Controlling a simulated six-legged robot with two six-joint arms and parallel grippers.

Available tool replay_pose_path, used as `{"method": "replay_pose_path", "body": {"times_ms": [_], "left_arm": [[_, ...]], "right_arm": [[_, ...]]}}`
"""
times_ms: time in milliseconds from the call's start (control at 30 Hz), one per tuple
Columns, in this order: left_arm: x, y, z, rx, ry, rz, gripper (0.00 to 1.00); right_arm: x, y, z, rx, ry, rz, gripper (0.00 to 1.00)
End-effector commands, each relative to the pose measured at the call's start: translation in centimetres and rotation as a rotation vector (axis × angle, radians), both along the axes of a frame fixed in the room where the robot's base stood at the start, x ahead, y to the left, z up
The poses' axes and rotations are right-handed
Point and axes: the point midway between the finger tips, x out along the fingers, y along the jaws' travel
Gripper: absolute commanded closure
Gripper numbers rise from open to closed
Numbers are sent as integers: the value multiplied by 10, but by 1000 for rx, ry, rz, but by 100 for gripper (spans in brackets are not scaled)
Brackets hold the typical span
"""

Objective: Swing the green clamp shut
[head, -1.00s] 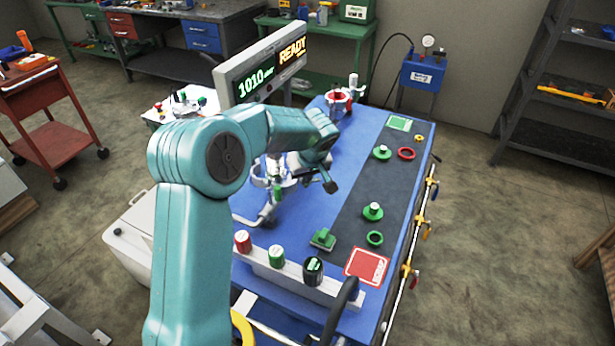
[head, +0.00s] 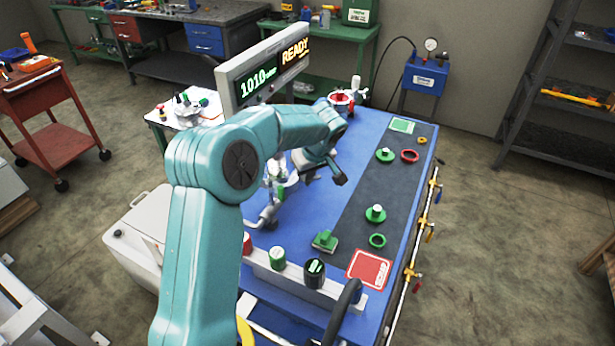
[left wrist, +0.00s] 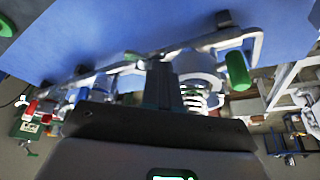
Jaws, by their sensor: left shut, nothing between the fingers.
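The clamp with a green grip (head: 281,191) is on the pale metal fitting at the left side of the blue bench top. It is partly behind my left arm. In the left wrist view a green grip (left wrist: 237,70) sits on a bent metal bar, right of the fingers. A second, smaller green part (left wrist: 132,56) shows to their left. My left gripper (left wrist: 168,72) is shut and empty, close to the metal fitting; whether it touches is unclear. In the head view my left gripper (head: 308,178) is low over the bench beside the fitting, its tips mostly hidden. My right gripper is out of view.
A display (head: 262,70) reading READY stands behind my arm. Green and red caps and rings lie on the dark strip (head: 362,215). A red fitting (head: 341,101) stands at the bench's far end. A rail with knobs (head: 290,280) runs along the near edge.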

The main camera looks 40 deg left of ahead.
Motion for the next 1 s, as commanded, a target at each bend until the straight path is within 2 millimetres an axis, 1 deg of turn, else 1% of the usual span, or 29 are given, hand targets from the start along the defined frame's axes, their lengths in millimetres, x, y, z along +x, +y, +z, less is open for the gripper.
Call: {"method": "replay_pose_path", "body": {"times_ms": [33, 167, 333, 467, 600, 667, 800, 1000], "left_arm": [[3, 2, -2, 0, -2, 28, 100], [8, 10, -2, 0, -2, 125, 100], [15, 24, 0, 0, 1, 280, 100], [18, 34, 3, 0, 2, 392, 100], [20, 43, 4, -1, 3, 490, 100], [21, 46, 4, -1, 2, 522, 100], [21, 52, 3, 0, 3, 640, 100], [21, 57, 2, 0, 2, 748, 100]], "right_arm": [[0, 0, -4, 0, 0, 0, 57], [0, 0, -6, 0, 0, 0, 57], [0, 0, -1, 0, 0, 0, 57], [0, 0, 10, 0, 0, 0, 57], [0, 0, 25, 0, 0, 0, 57], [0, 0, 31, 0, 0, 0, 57], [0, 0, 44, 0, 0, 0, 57], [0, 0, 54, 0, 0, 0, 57]]}}
